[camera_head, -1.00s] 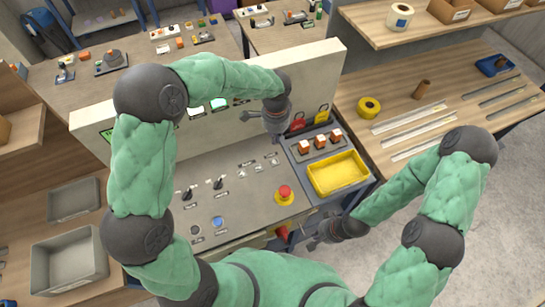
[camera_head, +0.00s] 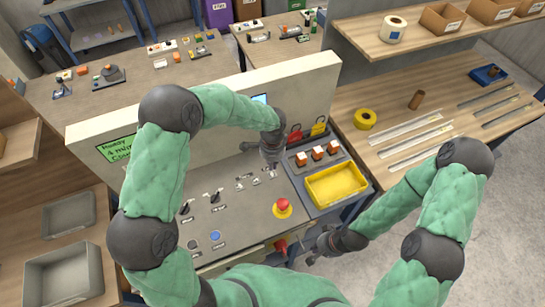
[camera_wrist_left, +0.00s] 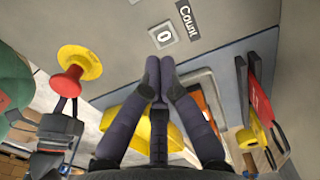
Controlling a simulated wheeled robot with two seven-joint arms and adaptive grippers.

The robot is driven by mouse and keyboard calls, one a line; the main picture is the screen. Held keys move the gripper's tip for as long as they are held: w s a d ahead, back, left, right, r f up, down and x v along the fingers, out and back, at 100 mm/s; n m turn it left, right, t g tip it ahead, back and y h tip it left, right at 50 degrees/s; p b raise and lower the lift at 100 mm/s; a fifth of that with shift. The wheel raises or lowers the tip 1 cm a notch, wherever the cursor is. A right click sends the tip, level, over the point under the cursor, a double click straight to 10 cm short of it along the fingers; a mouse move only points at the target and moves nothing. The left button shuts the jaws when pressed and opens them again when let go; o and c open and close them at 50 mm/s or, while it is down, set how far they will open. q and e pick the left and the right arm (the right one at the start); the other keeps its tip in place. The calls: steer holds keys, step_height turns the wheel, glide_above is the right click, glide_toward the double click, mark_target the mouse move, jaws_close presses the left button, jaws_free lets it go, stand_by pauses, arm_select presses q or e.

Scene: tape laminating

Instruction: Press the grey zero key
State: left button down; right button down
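The grey zero key (camera_wrist_left: 165,36) is a small square with a white disc marked 0, set flat in the grey console panel beside a dark "Count" label (camera_wrist_left: 187,21). My left gripper (camera_wrist_left: 159,66) has its two dark fingertips together, with nothing between them. The tips appear just below the key in the left wrist view; I cannot tell whether they touch the panel. In the head view my left gripper (camera_head: 270,164) is low over the console's right part, and I cannot make out the key there. My right gripper (camera_head: 316,252) hangs near the console's front right corner; its fingers are too small to judge.
A red emergency button (camera_head: 283,205) on a yellow base stands on the console (camera_head: 238,215). A yellow tray (camera_head: 337,186) and several orange-and-white blocks (camera_head: 317,153) are to the right. Black switches (camera_head: 215,196) stand left.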

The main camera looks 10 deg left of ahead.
mark_target(272, 175)
arm_select(q)
steer(key=shift+f, duration=2.6)
